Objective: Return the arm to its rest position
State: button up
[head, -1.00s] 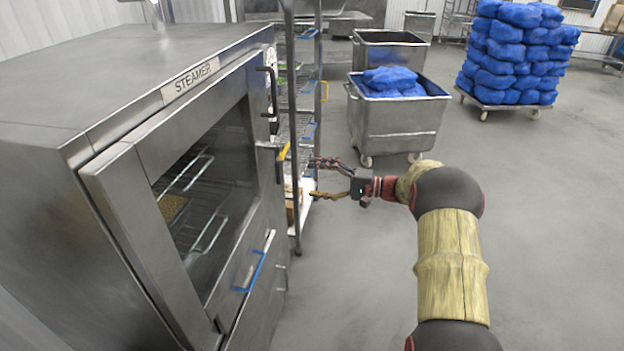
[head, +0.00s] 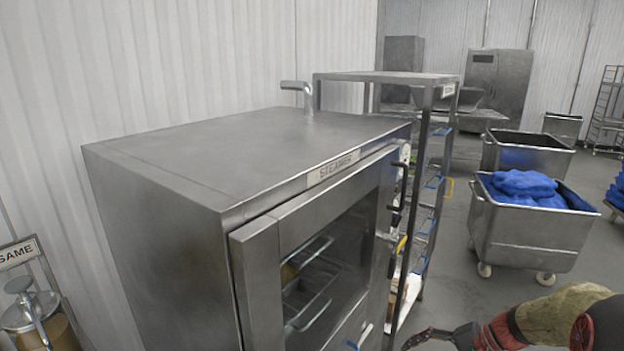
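My arm shows at the bottom right of the head view, with a tan sleeve and dark joints, cut off by the frame edge. My gripper (head: 432,338) is at the bottom edge, to the right of the steamer (head: 215,165) front. Only a dark finger and the reddish wrist part show. The other finger is out of frame, so its opening cannot be told. I see nothing held in the visible part. The steamer's glass-fronted door (head: 330,265) faces right, and wire racks with a tan tray show dimly behind the glass.
A tall steel rack (head: 425,165) with blue-edged shelves stands just behind the steamer. A wheeled steel bin (head: 530,235) with blue bags is beyond my arm, and another bin (head: 527,155) is behind it. A "SAME" sign (head: 18,253) and a lidded metal pot (head: 32,315) are at left.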

jog(key=s+a+r+n+h+p, duration=0.1)
jog(key=s+a+r+n+h, duration=0.2)
jog(key=s+r, duration=0.5)
jog(key=s+a+r+n+h, duration=0.1)
jog(key=s+r+n+h, duration=0.3)
jog(key=s, duration=0.7)
jog(key=s+a+r+n+t+h+p, duration=0.1)
jog(key=s+a+r+n+t, duration=0.1)
jog(key=r, duration=0.6)
jog(key=s+a+t, duration=0.1)
jog(key=s+a, duration=0.1)
jog(key=shift+s+a+h, duration=0.3)
jog(key=shift+c, duration=0.6)
